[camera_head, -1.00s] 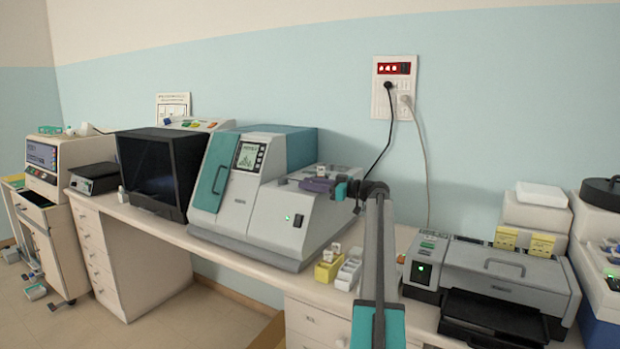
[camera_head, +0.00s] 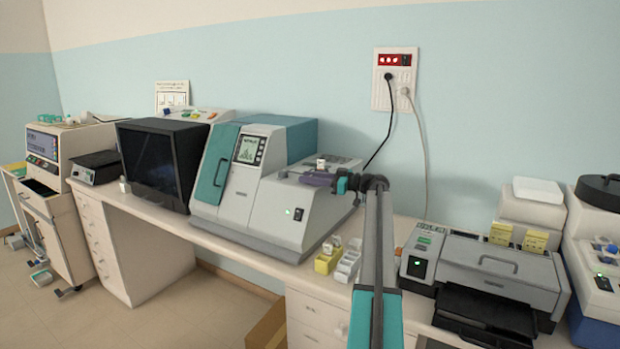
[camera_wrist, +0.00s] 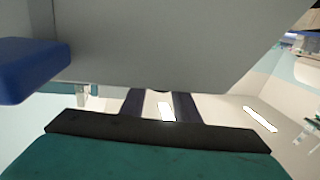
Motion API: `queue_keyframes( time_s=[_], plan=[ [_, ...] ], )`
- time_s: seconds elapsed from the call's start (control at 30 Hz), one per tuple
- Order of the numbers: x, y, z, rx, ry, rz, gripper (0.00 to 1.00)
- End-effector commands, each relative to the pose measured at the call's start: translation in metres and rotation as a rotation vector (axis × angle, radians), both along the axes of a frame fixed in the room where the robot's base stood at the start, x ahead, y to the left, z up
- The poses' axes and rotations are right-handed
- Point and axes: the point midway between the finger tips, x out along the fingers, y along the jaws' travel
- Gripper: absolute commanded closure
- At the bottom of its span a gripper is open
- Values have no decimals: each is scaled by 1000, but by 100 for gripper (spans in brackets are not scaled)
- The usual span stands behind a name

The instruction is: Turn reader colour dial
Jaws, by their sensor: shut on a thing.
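The grey and teal reader (camera_head: 262,205) stands on the bench with a small lit screen (camera_head: 249,149) on its sloped front. My gripper (camera_head: 312,179) lies over the top right part of the reader, its purple-grey end pointing left. In the wrist view my gripper's two dark fingers (camera_wrist: 161,104) reach up to the edge of a large grey surface (camera_wrist: 190,50). They are shut on a small dark thing at that edge, which looks like the dial. Most of it is hidden, so its colour marks and turn angle cannot be read.
A blue part (camera_wrist: 32,70) juts in at the left of the wrist view. A black-fronted box (camera_head: 155,165) stands left of the reader. A yellow holder (camera_head: 328,260) and a white rack (camera_head: 348,262) stand before it. A grey device (camera_head: 497,268) is at the right.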

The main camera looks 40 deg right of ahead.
Motion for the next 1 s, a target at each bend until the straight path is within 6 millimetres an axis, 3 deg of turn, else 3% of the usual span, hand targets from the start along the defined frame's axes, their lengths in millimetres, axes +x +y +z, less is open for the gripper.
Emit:
queue_keyframes(
  time_s=[0.13,0.17,0.27,0.67,1.0],
  plan=[
    [0,-1,1,0,-2,-2,94],
    [0,-1,1,0,-2,-2,70],
    [0,-1,1,0,-2,-2,53],
    [-2,-1,0,0,0,-1,53],
    [-31,-15,-2,-1,-1,-2,53]
  ],
)
